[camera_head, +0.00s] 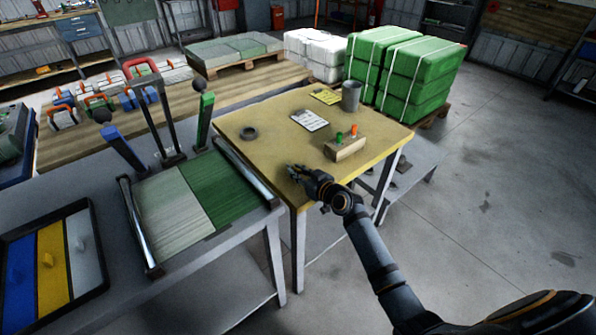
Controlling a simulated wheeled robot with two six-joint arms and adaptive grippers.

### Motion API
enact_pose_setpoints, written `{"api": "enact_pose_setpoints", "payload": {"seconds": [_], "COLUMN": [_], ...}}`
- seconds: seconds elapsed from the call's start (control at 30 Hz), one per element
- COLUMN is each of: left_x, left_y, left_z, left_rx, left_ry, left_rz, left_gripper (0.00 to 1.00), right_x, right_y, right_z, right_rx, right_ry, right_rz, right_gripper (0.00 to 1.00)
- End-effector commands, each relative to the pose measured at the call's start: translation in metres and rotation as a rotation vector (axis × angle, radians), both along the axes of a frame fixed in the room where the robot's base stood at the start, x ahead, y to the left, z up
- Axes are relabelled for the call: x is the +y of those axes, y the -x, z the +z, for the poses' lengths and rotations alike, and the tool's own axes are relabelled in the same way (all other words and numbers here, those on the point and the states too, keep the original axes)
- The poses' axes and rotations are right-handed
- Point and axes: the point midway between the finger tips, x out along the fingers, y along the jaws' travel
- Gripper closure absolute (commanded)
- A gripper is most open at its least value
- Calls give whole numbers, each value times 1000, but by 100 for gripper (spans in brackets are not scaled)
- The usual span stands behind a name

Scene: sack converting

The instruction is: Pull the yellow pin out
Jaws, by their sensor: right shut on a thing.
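A wooden block (345,149) sits on the yellow-topped table (262,108). A green pin (339,138) and an orange pin (353,131) stand up from it. I cannot make out a yellow pin in this block. My right gripper (296,171) is over the near part of the yellow tabletop, left of and nearer than the block, apart from it. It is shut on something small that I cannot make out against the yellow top. My left gripper is out of view. A yellow strip with a small yellow knob (48,260) lies in a dark tray at the lower left.
A cup (351,96), a white sheet (310,119), a yellow card (325,95) and a dark ring (249,133) lie on the yellow table. The grey bench (200,262) at left holds upright levers and the dark tray (100,285). Green bales (402,72) stand behind.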

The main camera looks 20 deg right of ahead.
Motion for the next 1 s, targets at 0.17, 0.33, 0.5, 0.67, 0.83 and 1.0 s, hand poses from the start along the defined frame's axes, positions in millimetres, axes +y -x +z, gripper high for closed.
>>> {"api": "enact_pose_setpoints", "payload": {"seconds": [0.17,0.33,0.5,0.67,0.83,1.0], "left_x": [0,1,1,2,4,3], "left_y": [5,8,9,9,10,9], "left_z": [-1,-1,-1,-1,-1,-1], "left_rx": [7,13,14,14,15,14], "left_ry": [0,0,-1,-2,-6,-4], "left_rz": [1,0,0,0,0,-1], "left_gripper": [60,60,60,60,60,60], "right_x": [0,0,0,0,-3,-14], "right_y": [0,0,0,0,8,41], "right_z": [-1,-1,-1,-1,-1,8], "right_rx": [0,0,0,0,2,2], "right_ry": [0,0,0,0,2,8], "right_rz": [0,0,0,0,-1,1], "right_gripper": [100,70,55,55,55,55]}}
